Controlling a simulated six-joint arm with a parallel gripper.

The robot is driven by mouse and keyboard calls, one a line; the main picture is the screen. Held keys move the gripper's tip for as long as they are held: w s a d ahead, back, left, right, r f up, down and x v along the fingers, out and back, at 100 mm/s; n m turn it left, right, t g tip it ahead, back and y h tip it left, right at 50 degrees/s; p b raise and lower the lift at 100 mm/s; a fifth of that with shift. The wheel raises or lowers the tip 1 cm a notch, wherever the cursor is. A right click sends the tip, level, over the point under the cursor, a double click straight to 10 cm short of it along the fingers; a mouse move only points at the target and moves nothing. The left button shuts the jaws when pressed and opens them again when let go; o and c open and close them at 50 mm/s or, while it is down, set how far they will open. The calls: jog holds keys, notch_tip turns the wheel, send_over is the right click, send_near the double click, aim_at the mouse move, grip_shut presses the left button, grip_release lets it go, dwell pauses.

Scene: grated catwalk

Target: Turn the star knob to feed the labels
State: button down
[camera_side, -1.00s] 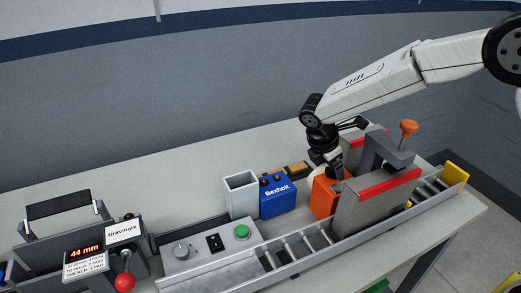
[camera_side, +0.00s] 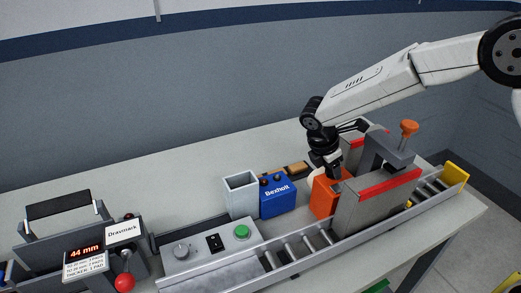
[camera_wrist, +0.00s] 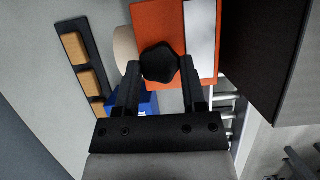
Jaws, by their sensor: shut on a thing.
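The star knob (camera_wrist: 160,63) is black and lobed. In the wrist view it sits between the two fingers of my gripper (camera_wrist: 160,78), which is shut on it. The knob is on top of an orange unit (camera_wrist: 152,18), beside a pale label roll (camera_wrist: 124,42). In the side view my gripper (camera_side: 326,160) points down at the orange unit (camera_side: 325,196), and the knob is hidden there. The cream edge of the roll (camera_side: 313,178) shows just left of the gripper.
A grey housing with red strips (camera_side: 375,205) and an orange-knobbed bracket (camera_side: 408,130) stand close right of my gripper. A blue Bexholt box (camera_side: 278,197) and grey bin (camera_side: 241,195) stand left. The roller conveyor (camera_side: 300,248) runs in front.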

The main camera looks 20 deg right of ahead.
jog(key=shift+m, duration=0.3)
jog(key=m+g, duration=0.1)
jog(key=m, duration=0.2)
jog(key=shift+w+m+g, duration=0.15)
jog(key=shift+m+g, duration=0.15)
jog(key=shift+g, duration=0.1)
jog(key=m, duration=0.2)
jog(key=m+g+y, duration=0.1)
jog(key=m, duration=0.1)
jog(key=shift+w+d+m, duration=0.15)
jog(key=shift+m, duration=0.15)
jog(key=m, duration=0.2)
jog(key=m+g+y, duration=0.1)
jog(key=m, duration=0.1)
jog(key=shift+w+d+y, duration=0.1)
jog(key=shift+y, duration=0.2)
jog(key=m+y, duration=0.1)
jog(key=m, duration=0.3)
jog(key=shift+d+m+g+y, duration=0.15)
jog(key=shift+m+g+y, duration=0.25)
jog(key=shift+c, duration=0.8)
grip_release()
